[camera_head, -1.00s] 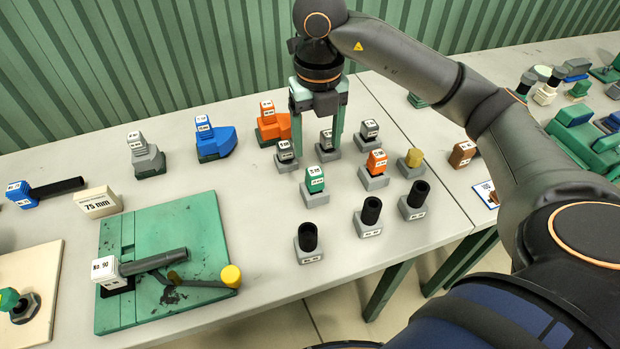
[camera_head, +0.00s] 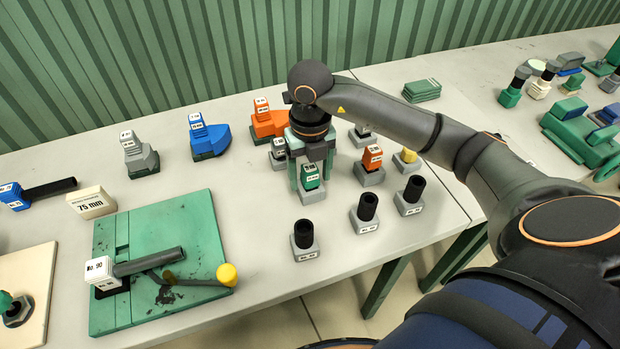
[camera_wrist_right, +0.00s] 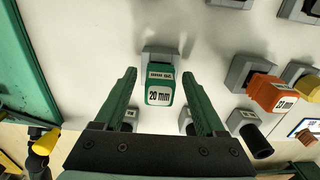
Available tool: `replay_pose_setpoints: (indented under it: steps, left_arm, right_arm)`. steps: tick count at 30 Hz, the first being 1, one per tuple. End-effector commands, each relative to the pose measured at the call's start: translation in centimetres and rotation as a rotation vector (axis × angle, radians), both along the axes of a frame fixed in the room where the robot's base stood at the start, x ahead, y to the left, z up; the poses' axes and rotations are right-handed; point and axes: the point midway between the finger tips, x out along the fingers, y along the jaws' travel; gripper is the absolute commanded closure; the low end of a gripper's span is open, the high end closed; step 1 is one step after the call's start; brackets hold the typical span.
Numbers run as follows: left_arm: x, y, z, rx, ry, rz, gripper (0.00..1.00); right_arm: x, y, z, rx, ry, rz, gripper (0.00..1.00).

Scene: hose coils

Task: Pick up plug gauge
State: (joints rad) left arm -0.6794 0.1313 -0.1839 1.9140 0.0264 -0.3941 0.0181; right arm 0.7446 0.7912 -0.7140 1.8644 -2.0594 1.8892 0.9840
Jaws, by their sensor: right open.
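A green plug gauge (camera_head: 311,174) with a white label stands in a grey holder (camera_head: 312,197) on the table. In the right wrist view the green gauge (camera_wrist_right: 159,90) reads "20 mm". My right gripper (camera_head: 308,186) points down over it, open. Its two green fingers (camera_wrist_right: 158,80) appear on either side of the gauge in the wrist view, with gaps between; whether they are at its height I cannot tell. An orange gauge (camera_head: 372,157) stands in a holder to the right. My left gripper is not in view.
Black cylinders in grey holders (camera_head: 304,236) stand in front, and a yellow piece (camera_head: 408,157) stands to the right. Grey gauges are partly hidden behind my gripper. A green board (camera_head: 200,215) lies to the left. Bare table lies between board and holders.

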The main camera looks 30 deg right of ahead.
Motion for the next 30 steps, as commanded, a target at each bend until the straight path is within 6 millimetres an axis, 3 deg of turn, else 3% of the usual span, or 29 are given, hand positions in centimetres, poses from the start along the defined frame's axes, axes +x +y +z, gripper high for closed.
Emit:
replay_pose_setpoints:
  steps: [5,24,30]
  left_arm:
    - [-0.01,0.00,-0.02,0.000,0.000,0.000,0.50]
    - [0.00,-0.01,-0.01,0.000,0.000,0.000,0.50]
    - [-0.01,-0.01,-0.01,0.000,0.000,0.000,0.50]
  right_arm:
    - [0.01,0.02,0.02,0.000,0.000,0.000,0.30]
    - [0.02,0.01,0.07,0.000,-0.001,0.000,1.00]
    - [0.03,0.00,0.08,0.000,-0.001,0.000,1.00]
